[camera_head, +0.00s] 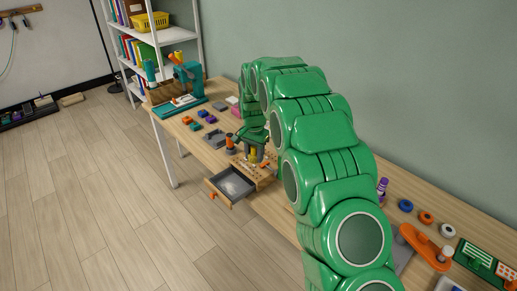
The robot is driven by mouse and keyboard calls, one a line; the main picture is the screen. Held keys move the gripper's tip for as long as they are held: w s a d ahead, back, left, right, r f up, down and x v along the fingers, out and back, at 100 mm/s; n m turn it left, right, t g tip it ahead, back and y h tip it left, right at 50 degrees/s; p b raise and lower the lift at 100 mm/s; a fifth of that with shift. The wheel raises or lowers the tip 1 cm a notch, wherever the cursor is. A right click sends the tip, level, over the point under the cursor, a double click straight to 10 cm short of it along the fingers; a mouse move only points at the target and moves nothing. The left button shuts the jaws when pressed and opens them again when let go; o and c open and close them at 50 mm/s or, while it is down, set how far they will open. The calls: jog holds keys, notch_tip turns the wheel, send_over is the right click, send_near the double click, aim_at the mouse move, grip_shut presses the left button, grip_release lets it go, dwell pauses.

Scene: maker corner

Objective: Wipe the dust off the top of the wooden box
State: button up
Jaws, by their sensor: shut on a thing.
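The wooden box (265,180) stands at the front edge of the long table, partly hidden by my green arm. Its top is light wood with small dark spots, too small to tell as dust or holes. A drawer with a grey inside (232,183) sticks out from its front. My gripper (254,150) points down over the box top, shut on a small yellow thing (253,156). I cannot tell whether the yellow thing touches the top. An orange and dark upright object (229,142) stands beside the gripper.
A grey tray (213,138) and several coloured blocks (200,115) lie left of the box. A teal machine (178,85) stands at the table's far end. An orange tool (425,245) and coloured spools (426,217) lie at right. The floor in front is clear.

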aim_at(255, 174)
jog(key=shift+f, duration=3.45)
jog(key=shift+w+a+f, duration=0.15)
jog(key=shift+f, duration=0.05)
jog(key=shift+w+a+r, duration=0.25)
jog(key=shift+w+a, duration=0.95)
jog(key=shift+w+a+r, duration=0.25)
jog(key=shift+w+a, duration=1)
jog(key=shift+w+a+r, duration=0.25)
jog(key=shift+w+a, duration=0.95)
jog(key=shift+s+d+f, duration=0.7)
jog(key=shift+f, duration=0.05)
jog(key=shift+s+d, duration=3.1)
jog(key=shift+r, duration=4.05)
